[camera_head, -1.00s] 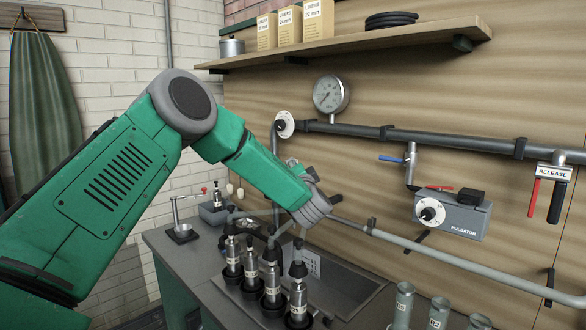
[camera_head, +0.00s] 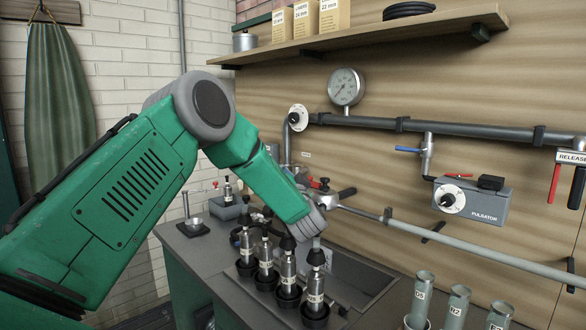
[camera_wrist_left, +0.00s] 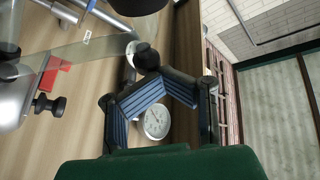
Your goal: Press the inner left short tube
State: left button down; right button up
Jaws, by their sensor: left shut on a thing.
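The steel claw (camera_head: 319,198) with a red cap shows just behind my left wrist in the head view, and a black stub sticks out to its right. It also shows at the left edge of the wrist view (camera_wrist_left: 14,92), with a red part and black stubs. My left gripper (camera_wrist_left: 160,78) has its blue-padded fingers closed around a dark, rounded rubber piece (camera_wrist_left: 147,58) that looks like a short tube end. Which short tube it is cannot be told. In the head view my own wrist hides the fingers. My right gripper is not in view.
Several steel teat cups (camera_head: 266,263) stand in dark holders on the bench close below my wrist. Marked metal cylinders (camera_head: 458,306) stand at the front right. A rail (camera_head: 455,246), a pulsator (camera_head: 472,203) and a gauge (camera_head: 346,87) are on the wall.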

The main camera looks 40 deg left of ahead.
pick_arm(q)
jog(key=shift+s+a+f, duration=0.2)
jog(key=shift+s+f, duration=0.3)
jog(key=shift+f, duration=0.05)
jog(key=shift+s+a+f, duration=0.15)
jog(key=shift+s+f, duration=0.3)
jog(key=shift+f, duration=0.05)
